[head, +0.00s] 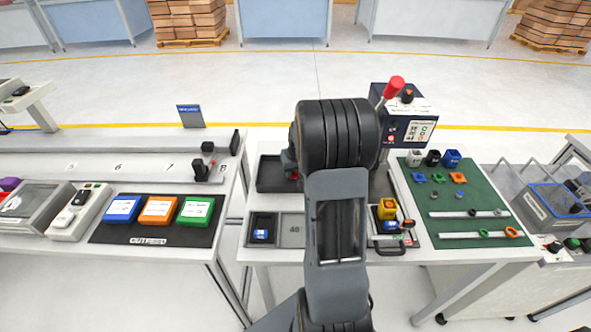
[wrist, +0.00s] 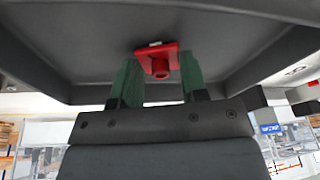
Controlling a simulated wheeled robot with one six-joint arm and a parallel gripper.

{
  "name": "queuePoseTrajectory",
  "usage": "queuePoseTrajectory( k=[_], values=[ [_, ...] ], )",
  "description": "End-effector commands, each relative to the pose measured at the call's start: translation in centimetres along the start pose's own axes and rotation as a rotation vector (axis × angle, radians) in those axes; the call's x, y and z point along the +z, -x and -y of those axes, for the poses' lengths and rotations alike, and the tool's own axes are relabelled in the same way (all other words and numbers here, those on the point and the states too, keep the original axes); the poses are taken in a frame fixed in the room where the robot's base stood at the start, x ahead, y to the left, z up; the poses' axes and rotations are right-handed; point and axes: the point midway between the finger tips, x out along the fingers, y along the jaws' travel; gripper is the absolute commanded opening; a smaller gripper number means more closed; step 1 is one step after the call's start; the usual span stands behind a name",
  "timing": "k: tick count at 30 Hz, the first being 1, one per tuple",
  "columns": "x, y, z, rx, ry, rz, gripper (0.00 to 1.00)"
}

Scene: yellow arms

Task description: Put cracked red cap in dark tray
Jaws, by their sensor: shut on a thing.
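The red cap (wrist: 162,64) shows between the green fingertips of my gripper (wrist: 155,84) in the wrist view. It has a square flange and a round stub, with a small pale mark on its edge; I cannot make out a crack. My gripper is shut on it. The dark tray (wrist: 60,38) fills the upper wrist view, its walls around the cap; I cannot tell whether the cap touches its floor. In the head view the dark tray (head: 268,186) lies on the white bench, partly hidden by my arm. A bit of the red cap (head: 294,175) shows beside my arm.
A smaller two-part tray (head: 291,230) with a blue piece stands in front.

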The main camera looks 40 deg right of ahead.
Motion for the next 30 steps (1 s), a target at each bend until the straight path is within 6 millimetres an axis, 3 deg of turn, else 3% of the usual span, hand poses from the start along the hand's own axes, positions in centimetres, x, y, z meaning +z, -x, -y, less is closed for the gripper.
queuePoseTrajectory(
  k=[8,19,30],
  values=[
    [0.0,0.0,0.0,0.000,0.000,0.000,0.65],
    [-0.1,0.8,0.0,0.000,0.000,-0.002,0.66],
    [-0.2,7.6,0.0,0.001,0.000,-0.005,0.66]
  ],
)
